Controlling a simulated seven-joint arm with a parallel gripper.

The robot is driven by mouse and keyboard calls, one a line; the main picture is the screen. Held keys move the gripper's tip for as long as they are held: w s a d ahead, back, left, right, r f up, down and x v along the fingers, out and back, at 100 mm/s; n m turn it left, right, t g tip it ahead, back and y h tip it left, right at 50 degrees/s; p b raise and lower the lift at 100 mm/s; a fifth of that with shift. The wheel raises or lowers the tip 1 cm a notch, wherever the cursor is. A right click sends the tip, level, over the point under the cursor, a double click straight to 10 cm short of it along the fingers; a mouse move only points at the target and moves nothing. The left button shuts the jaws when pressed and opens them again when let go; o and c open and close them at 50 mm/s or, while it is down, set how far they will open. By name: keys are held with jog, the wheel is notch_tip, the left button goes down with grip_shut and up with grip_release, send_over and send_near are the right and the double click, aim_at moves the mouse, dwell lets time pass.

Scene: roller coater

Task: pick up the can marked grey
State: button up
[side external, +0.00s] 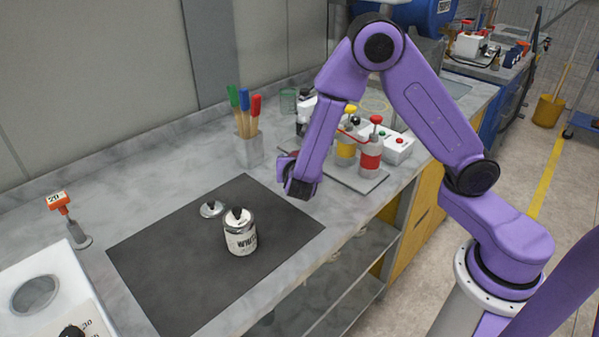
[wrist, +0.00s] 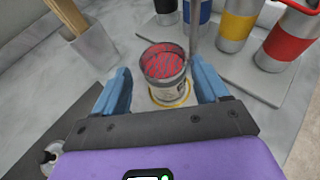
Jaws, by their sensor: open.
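My gripper (wrist: 163,84) is open. In the wrist view its two blue fingers stand on either side of an open can (wrist: 172,82) with red, streaked contents. This can has a pale label that I cannot read, and it stands on a yellow ring. I cannot tell whether the fingers touch it. In the side view my gripper (side external: 287,174) is over the counter behind the dark mat and mostly hides this can. A lidded can marked WHITE (side external: 240,238) stands upright on the mat. I can read no grey marking anywhere.
A loose black-knobbed lid (side external: 212,208) lies on the dark mat (side external: 180,270). A holder (side external: 249,150) of coloured-handled tools stands close to my gripper. Yellow and red cylinders (side external: 369,158) stand on a plate to the right. An orange-tagged stand (side external: 70,222) is at far left.

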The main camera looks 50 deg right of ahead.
jog(key=shift+s+f+x, duration=0.1)
jog(key=shift+f+x, duration=0.05)
jog(key=shift+x, duration=1.75)
jog(key=shift+s+f+x, duration=0.1)
jog(key=shift+f+x, duration=0.05)
jog(key=shift+x, duration=1.7)
jog(key=c, duration=1)
jog(key=shift+r, duration=0.2)
